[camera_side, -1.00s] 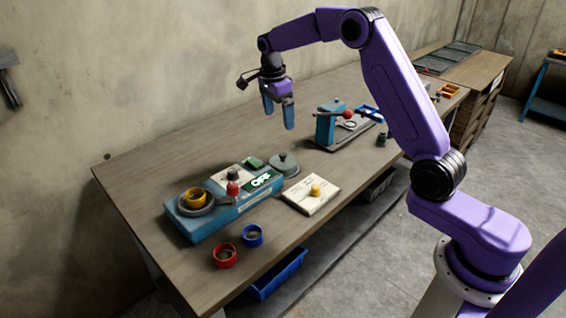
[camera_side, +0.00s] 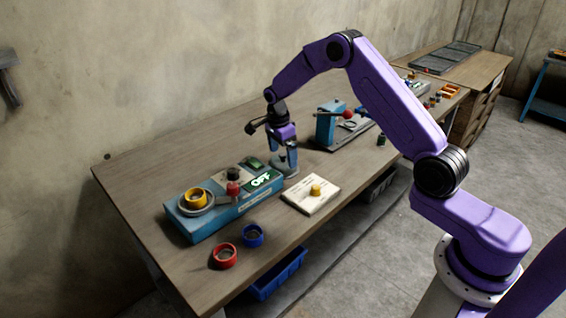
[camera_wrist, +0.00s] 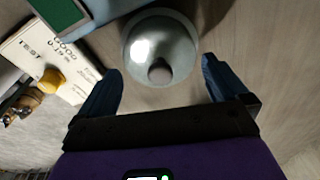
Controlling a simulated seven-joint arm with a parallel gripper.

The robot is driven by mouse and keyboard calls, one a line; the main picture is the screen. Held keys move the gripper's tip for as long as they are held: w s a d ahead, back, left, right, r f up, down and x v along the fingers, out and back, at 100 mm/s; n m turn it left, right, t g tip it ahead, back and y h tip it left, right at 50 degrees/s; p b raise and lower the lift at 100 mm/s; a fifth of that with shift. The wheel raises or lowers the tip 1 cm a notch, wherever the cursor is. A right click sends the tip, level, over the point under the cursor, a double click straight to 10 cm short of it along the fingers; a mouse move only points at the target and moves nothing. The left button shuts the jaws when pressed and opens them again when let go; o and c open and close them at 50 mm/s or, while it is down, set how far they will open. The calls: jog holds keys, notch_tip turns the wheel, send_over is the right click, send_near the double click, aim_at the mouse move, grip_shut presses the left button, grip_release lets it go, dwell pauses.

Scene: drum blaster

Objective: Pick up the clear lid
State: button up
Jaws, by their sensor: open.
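The clear lid (camera_wrist: 150,40) is a round, greyish see-through dome with a dark knob on top. It sits on the bench beside the right end of the blue machine (camera_side: 222,208). In the side view the lid (camera_side: 291,168) is partly hidden behind my fingers. My gripper (camera_side: 279,158) points down over the lid, with its blue fingers apart. In the wrist view my gripper (camera_wrist: 160,68) is open and empty, one finger on each side of the lid's knob. I cannot tell whether the fingers touch the lid.
A tan card (camera_side: 311,198) with a yellow knob lies right of the machine. Red (camera_side: 225,256) and blue (camera_side: 253,235) rings lie near the front edge. A blue stand (camera_side: 327,124) on a dark base is behind to the right. The bench's back left is clear.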

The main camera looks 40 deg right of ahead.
jog(key=shift+f, duration=0.65)
jog(key=c, duration=0.8)
jog(key=shift+o, duration=0.2)
jog(key=shift+r, duration=0.1)
